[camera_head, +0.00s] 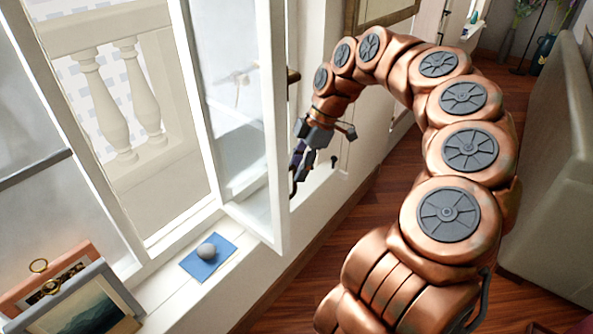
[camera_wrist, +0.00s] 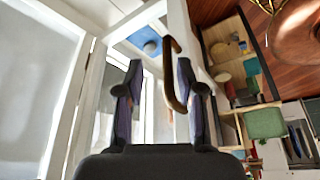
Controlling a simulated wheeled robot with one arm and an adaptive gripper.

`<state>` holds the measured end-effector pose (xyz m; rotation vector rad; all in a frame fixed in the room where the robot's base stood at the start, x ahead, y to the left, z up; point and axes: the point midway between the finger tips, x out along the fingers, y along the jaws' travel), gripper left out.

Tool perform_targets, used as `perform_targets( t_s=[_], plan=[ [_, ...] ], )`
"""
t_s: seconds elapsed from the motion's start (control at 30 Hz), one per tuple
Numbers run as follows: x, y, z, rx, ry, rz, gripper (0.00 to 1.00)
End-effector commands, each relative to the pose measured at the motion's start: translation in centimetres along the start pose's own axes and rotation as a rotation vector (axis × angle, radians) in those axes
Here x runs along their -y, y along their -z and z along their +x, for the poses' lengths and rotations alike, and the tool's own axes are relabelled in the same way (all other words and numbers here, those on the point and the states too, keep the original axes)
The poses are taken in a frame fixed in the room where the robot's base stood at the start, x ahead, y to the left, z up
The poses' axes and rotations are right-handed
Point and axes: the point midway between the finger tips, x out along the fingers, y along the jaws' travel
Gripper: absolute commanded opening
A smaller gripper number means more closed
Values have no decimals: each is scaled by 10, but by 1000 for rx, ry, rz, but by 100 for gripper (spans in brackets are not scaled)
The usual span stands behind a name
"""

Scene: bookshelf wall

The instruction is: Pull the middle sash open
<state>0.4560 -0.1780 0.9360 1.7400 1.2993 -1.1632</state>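The middle sash (camera_head: 275,130), a white frame with a glass pane, stands swung inward at an angle from the window opening in the head view. My gripper (camera_head: 299,172) is at its right side, low along its free edge. In the wrist view my gripper (camera_wrist: 158,70) has its two dark fingers spread apart. A curved brown handle (camera_wrist: 171,80) lies between the fingers, closer to the right one. I cannot tell whether it touches that finger. The handle is hard to make out in the head view beside the fingers.
On the sill, a grey ball (camera_head: 206,252) sits on a blue book (camera_head: 192,266), with picture frames (camera_head: 85,303) at lower left. A balustrade (camera_head: 120,95) stands outside. A pale sofa (camera_head: 550,170) is at right. Wooden floor (camera_head: 335,235) lies between wall and arm.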

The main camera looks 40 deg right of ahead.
Motion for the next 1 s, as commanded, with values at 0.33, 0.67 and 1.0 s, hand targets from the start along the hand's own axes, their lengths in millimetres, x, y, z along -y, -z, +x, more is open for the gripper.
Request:
perform_targets(
  t_s=[0.33, 0.67, 1.0],
  plan=[
    [0, 1, -48, -1, 0, 0, 37],
    [-1, 1, -87, -3, -3, 1, 37],
    [0, 2, -104, -3, 1, -2, 37]
  ],
)
